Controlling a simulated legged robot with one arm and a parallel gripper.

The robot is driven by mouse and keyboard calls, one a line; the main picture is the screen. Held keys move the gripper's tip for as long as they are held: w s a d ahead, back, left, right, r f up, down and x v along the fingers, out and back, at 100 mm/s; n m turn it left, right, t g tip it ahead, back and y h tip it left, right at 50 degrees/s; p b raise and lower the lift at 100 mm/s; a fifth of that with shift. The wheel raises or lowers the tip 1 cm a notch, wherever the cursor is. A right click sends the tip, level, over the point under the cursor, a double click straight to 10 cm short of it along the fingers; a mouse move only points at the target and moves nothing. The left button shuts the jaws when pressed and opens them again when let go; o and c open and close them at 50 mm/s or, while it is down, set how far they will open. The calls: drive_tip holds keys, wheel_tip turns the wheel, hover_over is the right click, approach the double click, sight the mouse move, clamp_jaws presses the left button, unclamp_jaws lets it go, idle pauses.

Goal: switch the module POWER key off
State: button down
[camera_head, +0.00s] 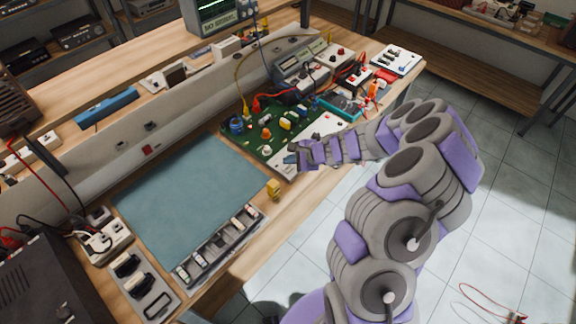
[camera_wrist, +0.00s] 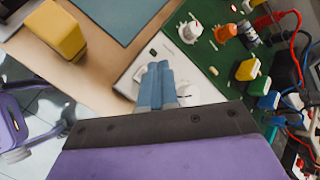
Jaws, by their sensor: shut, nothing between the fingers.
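The module is a green board (camera_head: 289,139) with a white front strip (camera_head: 322,128) on the bench. It carries several coloured knobs and caps. In the wrist view the white strip (camera_wrist: 200,88) lies under my gripper (camera_wrist: 157,66), whose blue-grey fingers are shut together and empty. A small light-coloured part shows just right of the fingers, largely covered by them; I cannot tell whether it is the POWER key or how it is set. A white knob (camera_wrist: 190,29) stands ahead of the fingertips on the green board (camera_wrist: 222,62). In the head view my gripper (camera_head: 289,158) is at the strip's near left end.
A yellow block (camera_head: 273,187) stands on the bench edge; it also shows in the wrist view (camera_wrist: 55,32). A blue-grey mat (camera_head: 190,195) lies left of the module and is bare. A tray of parts (camera_head: 220,246) lies in front of it. Cables and instruments crowd the right.

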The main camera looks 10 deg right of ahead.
sight(290, 169)
drive_tip(key=shift+r+p, duration=1.75)
drive_tip(key=shift+r, duration=0.7)
drive_tip(key=s+a+r+n+g+y, duration=0.1)
drive_tip(key=s+a+r+n+g, duration=0.1)
drive_tip(key=s+a+r+n, duration=0.55)
drive_tip(key=s+a+r+n+g, duration=0.3)
drive_tip(key=s+a+r+n, duration=0.15)
drive_tip(key=s+r, duration=0.45)
drive_tip(key=s+d+r+n+g+h, duration=0.1)
drive_tip(key=s+d+n+h, duration=0.1)
drive_tip(key=s, duration=0.6)
drive_tip(key=s+d+r+n+g+h, duration=0.1)
drive_tip(key=s+d+r+h, duration=0.1)
drive_tip(key=s+d, duration=0.3)
drive_tip(key=s+d+r+n+g+h, duration=0.1)
drive_tip(key=s+d+r+n+h, duration=0.1)
drive_tip(key=s, duration=0.9)
drive_tip(key=shift+s+d+n+h, duration=0.35)
drive_tip(key=shift+d+h, duration=0.55)
drive_tip(key=shift+d, duration=0.3)
